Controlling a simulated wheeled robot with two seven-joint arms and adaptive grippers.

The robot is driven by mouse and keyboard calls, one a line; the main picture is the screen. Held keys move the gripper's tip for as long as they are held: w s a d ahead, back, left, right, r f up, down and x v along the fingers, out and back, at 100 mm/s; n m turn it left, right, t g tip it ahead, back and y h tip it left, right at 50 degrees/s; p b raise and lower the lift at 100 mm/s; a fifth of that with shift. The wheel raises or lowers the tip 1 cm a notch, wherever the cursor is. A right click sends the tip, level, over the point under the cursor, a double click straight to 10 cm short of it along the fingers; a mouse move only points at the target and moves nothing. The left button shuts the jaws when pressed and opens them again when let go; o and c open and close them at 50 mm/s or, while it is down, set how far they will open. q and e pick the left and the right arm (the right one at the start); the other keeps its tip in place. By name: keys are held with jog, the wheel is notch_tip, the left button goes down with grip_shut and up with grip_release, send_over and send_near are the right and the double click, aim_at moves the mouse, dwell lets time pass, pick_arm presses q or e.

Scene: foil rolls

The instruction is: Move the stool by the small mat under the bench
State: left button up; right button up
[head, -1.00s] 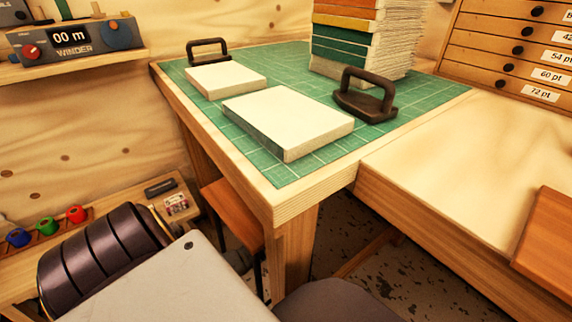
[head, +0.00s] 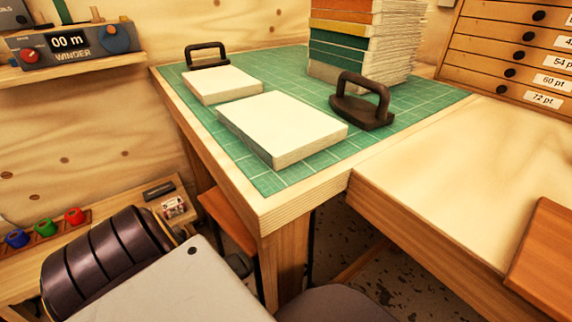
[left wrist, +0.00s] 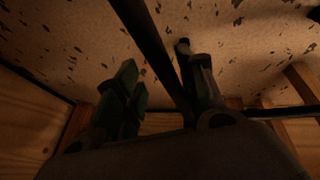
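The bench (head: 262,206) is a wooden table with a green cutting mat (head: 268,182) on its top. A stool (head: 226,217) with an orange-brown seat stands low at its left side, partly hidden behind the bench corner and my own arm. Its lower part is mostly covered. No small mat on the floor can be made out. My left gripper (left wrist: 155,62) shows in the left wrist view with its dark fingers apart. A thin dark bar (left wrist: 148,30), seemingly a stool leg, runs between them, close to the right finger. My right gripper is not in view.
White blocks (head: 281,127), black-handled weights (head: 362,104) and stacked books (head: 350,40) lie on the bench. A second worktop (head: 460,170) adjoins at right. A low shelf with coloured spools (head: 73,216) is at left. Speckled floor (head: 385,275) shows below.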

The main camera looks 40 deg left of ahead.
pick_arm(q)
jog(key=shift+s+r, duration=0.1)
jog(key=shift+s, duration=0.05)
jog(key=shift+d+r, duration=0.1)
jog(key=shift+s+d+r, duration=0.1)
jog(key=shift+s+r, duration=0.05)
jog(key=shift+r, duration=0.05)
jog(key=shift+v, duration=3.55)
jog(key=shift+o, duration=0.4)
